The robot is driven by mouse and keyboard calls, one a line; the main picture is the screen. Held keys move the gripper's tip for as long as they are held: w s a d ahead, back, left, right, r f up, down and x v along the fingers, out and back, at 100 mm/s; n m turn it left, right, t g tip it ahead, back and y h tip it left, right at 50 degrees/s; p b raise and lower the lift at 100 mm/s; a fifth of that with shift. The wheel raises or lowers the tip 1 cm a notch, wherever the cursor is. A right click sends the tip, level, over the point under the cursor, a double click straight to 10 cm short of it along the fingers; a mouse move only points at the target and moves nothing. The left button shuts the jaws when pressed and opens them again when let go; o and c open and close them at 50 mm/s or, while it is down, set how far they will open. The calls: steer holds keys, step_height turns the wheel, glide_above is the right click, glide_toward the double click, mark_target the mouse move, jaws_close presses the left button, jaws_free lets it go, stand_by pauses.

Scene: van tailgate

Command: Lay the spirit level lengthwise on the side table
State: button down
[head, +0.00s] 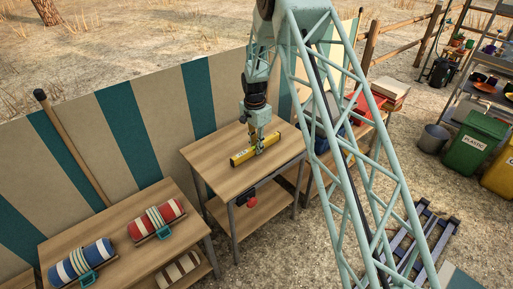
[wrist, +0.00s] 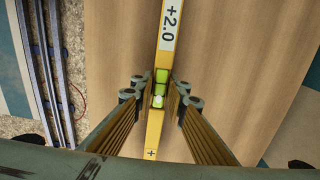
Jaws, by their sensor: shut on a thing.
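The yellow spirit level (head: 243,158) is at the top of the wooden side table (head: 213,176) in the head view. In the wrist view the level (wrist: 155,128) runs up the picture, with green vials and a "+2.0" label. My gripper (head: 259,148) points down over the level. In the wrist view my gripper's fingers (wrist: 159,96) stand on both sides of the level near the vials and are shut on it. The wood grain fills the view beneath it. I cannot tell whether the level touches the tabletop or is slightly above it.
A second table (head: 110,258) at the front left holds a blue striped roll (head: 80,262) and a red striped roll (head: 155,218). A striped windbreak (head: 140,125) stands behind. Green (head: 474,143) and yellow bins stand far right.

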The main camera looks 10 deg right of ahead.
steer(key=shift+f, duration=0.1)
steer(key=c, duration=2.5)
jaws_free()
steer(key=shift+r, duration=0.2)
step_height(320, 180, up, 12)
steer(key=shift+a+f, duration=0.2)
steer(key=shift+s+r, duration=0.1)
steer(key=shift+s, duration=0.05)
